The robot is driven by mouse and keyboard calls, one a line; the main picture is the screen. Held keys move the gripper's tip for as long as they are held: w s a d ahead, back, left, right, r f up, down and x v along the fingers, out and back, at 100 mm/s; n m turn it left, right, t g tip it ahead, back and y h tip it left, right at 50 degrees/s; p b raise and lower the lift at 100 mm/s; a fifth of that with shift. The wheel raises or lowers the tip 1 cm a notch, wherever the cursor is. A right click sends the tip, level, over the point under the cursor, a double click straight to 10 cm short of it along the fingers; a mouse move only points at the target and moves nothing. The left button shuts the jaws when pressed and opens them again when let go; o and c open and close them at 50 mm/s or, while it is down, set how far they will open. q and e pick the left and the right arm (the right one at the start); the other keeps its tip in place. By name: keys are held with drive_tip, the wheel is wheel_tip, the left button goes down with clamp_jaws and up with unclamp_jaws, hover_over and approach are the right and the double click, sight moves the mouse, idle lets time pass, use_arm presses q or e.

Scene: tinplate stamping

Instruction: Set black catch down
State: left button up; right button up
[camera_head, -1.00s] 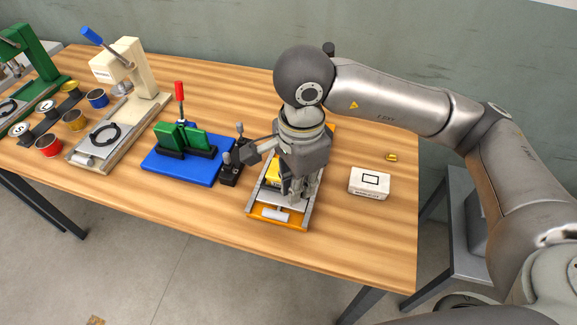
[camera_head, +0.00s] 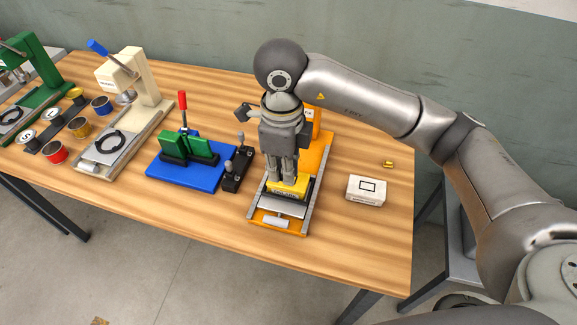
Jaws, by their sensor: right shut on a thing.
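My right gripper (camera_head: 284,180) points down over the orange press (camera_head: 316,165). Its fingers are shut, with their tips at the top of a yellow block (camera_head: 290,190) on the press. What they hold is hidden between the fingers; I cannot make out a black catch there. A black block with two grey-knobbed levers (camera_head: 236,180) stands just left of the orange press, apart from the gripper. I cannot tell whether it is the catch. My left gripper is not in view.
A blue press base (camera_head: 180,182) with green blocks stands to the left. Further left are a cream press (camera_head: 148,90), several small tins and a green press (camera_head: 40,65). A white box (camera_head: 366,190) and a small yellow piece (camera_head: 388,164) lie to the right, with bare table around them.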

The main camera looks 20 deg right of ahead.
drive_tip(key=w+d+f+p, duration=0.1)
drive_tip(key=w+f, duration=0.1)
drive_tip(key=w+d+f, duration=0.1)
drive_tip(key=w+f, duration=0.1)
drive_tip(key=w+d+f+p, duration=0.1)
drive_tip(key=w+f, duration=0.1)
drive_tip(key=shift+w+d+f+p, duration=0.1)
drive_tip(key=shift+w+f+p, duration=0.2)
drive_tip(key=shift+w+f, duration=0.1)
drive_tip(key=shift+w+d+f+p, duration=0.1)
drive_tip(key=shift+f+p, duration=0.2)
drive_tip(key=shift+p, duration=0.05)
wheel_tip(320, 180, down, 2)
drive_tip(key=shift+f+p, duration=0.1)
drive_tip(key=shift+p, duration=0.55)
drive_tip(key=shift+f, duration=0.3)
drive_tip(key=shift+f, duration=0.2)
drive_tip(key=o, duration=0.7)
